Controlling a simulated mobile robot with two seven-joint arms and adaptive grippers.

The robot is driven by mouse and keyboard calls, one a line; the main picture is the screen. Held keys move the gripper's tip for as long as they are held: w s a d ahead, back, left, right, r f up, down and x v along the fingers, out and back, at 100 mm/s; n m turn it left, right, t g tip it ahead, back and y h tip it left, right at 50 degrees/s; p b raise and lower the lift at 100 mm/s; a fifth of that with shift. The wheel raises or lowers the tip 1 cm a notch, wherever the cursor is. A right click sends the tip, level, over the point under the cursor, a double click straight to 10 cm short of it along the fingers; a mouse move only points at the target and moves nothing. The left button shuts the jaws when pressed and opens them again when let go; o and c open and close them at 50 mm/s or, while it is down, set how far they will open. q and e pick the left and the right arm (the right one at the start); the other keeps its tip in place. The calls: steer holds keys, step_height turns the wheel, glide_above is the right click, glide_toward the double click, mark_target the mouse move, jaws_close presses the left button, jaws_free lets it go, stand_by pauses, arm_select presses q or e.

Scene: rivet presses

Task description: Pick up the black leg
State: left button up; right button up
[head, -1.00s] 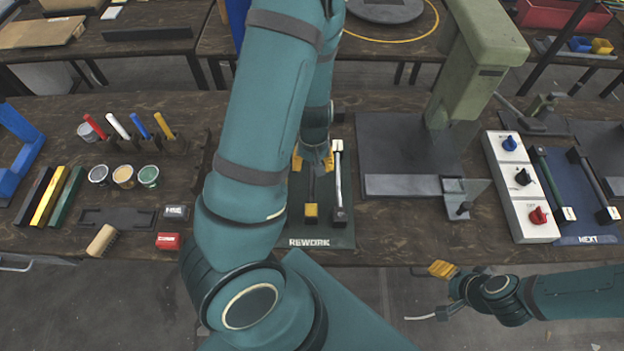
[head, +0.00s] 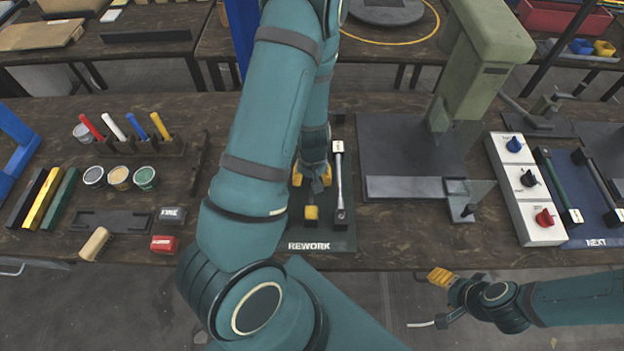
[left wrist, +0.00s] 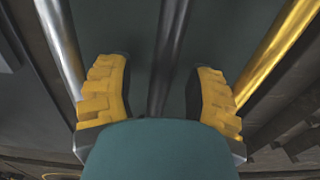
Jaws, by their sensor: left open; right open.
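The black leg (left wrist: 170,50) runs lengthwise between the two yellow fingers of my left gripper (left wrist: 164,100) in the left wrist view. The fingers are open, with a gap on each side of the leg. In the head view my left gripper (head: 312,178) is over the REWORK mat (head: 330,236), and it hides most of the leg. A yellow-topped end block (head: 311,213) shows just in front of the fingers. My right gripper (head: 441,277) is open and empty off the table's front edge.
A silver leg (head: 339,180) lies close beside the black leg; a gold leg (left wrist: 275,50) flanks its other side in the wrist view. A green press (head: 470,75) and a switch box (head: 527,190) stand to the right. Paint cans and colored bars are at left.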

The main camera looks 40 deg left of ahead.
arm_select(q)
jaws_close()
step_height(320, 180, up, 10)
steer(key=p, duration=0.3)
steer(key=shift+p, duration=0.3)
arm_select(e)
step_height(320, 180, up, 4)
steer(key=shift+w+d, duration=0.1)
arm_select(q)
steer(key=shift+s, duration=0.1)
